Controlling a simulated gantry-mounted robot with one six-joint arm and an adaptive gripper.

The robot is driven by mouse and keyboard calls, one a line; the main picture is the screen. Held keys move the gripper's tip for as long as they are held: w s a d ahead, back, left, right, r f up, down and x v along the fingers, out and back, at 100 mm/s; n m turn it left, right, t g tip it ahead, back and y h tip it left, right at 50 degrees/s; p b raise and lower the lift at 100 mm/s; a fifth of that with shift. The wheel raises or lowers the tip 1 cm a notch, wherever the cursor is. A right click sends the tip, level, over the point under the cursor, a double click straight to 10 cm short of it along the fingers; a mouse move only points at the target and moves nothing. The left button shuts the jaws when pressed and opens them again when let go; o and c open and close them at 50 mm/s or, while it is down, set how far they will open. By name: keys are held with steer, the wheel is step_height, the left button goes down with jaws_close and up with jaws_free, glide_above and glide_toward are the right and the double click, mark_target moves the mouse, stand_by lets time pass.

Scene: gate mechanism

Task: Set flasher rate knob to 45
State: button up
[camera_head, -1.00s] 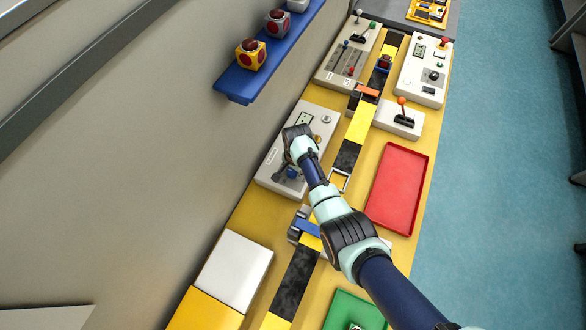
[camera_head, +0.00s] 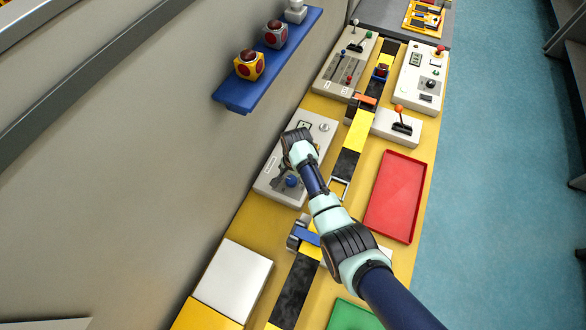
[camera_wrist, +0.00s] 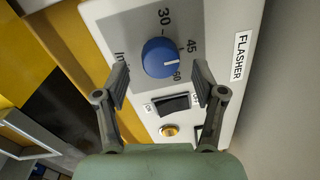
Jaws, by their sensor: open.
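The blue flasher rate knob (camera_wrist: 160,58) sits on a light grey panel (camera_wrist: 235,20) marked FLASHER in the wrist view. Its white pointer mark faces right in that view, between the printed 45 and 60. My gripper (camera_wrist: 160,72) is open, with one finger on each side of the knob's lower edge and gaps on both sides. I cannot tell its exact height above the panel. In the head view the blue knob (camera_head: 291,181) shows on the panel (camera_head: 267,186), and my wrist hides part of the panel and most of the gripper.
A black rocker switch (camera_wrist: 173,103) and a lit amber button (camera_wrist: 169,131) lie between the knob and my gripper's base. In the head view a red tray (camera_head: 397,195), a white square block (camera_head: 233,278) and a blue wall shelf (camera_head: 240,95) stand around.

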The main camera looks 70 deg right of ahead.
mark_target(294, 180)
step_height(294, 180, up, 10)
steer(key=shift+s+f, duration=0.15)
steer(key=shift+s, duration=0.15)
stand_by(0.4)
